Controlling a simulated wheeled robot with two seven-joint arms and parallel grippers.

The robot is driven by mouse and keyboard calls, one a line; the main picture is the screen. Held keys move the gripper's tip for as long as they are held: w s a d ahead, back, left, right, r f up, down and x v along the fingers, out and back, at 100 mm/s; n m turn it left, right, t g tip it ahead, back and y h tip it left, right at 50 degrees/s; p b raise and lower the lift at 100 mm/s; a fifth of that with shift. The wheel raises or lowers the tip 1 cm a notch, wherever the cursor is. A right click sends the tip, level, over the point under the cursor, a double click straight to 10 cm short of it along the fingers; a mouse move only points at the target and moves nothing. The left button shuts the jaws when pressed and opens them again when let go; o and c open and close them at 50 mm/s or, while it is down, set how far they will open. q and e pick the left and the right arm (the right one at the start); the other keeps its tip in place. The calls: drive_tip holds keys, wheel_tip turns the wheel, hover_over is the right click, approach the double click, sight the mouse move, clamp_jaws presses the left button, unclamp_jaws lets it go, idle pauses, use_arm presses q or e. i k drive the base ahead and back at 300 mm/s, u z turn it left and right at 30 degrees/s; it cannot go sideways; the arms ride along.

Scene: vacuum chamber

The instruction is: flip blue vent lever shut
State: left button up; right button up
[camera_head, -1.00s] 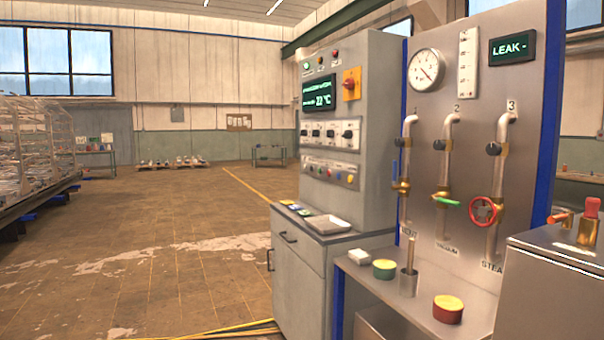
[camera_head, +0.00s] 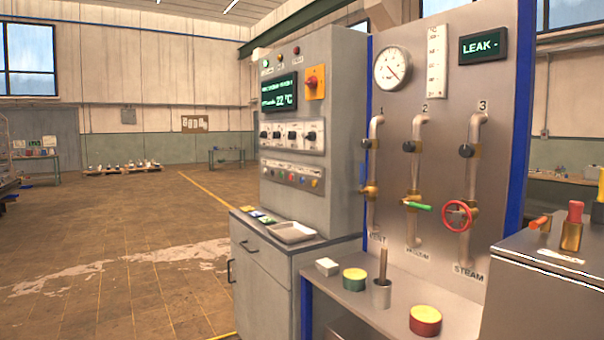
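The vent valve (camera_head: 370,192) is the brass body on pipe 1, the leftmost pipe on the steel panel (camera_head: 455,110), above a partly hidden label ending in "NT". Its blue lever (camera_head: 365,164) looks thin and upright, along the pipe, and is hard to separate from the panel's blue edge. Pipe 2 has a green lever (camera_head: 418,206) lying sideways. Pipe 3, labelled STEAM, has a red handwheel (camera_head: 457,215). Neither of my grippers is in view.
A grey control cabinet (camera_head: 345,140) stands left of the panel. The shelf below holds a green-sided pot (camera_head: 354,279), a metal cup (camera_head: 382,294) and a red-sided pot (camera_head: 425,320). A metal chamber (camera_head: 560,275) stands at the right. Open floor (camera_head: 110,250) lies left.

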sight(362, 174)
drive_tip(key=u, duration=0.05)
drive_tip(key=i, duration=0.95)
drive_tip(key=u, duration=0.15)
drive_tip(key=k, duration=0.65)
drive_tip(key=u, duration=1.1)
drive_tip(key=i, duration=1.65)
drive_tip(key=z, duration=0.95)
drive_tip(key=i, duration=0.6)
drive_tip(key=z, duration=0.55)
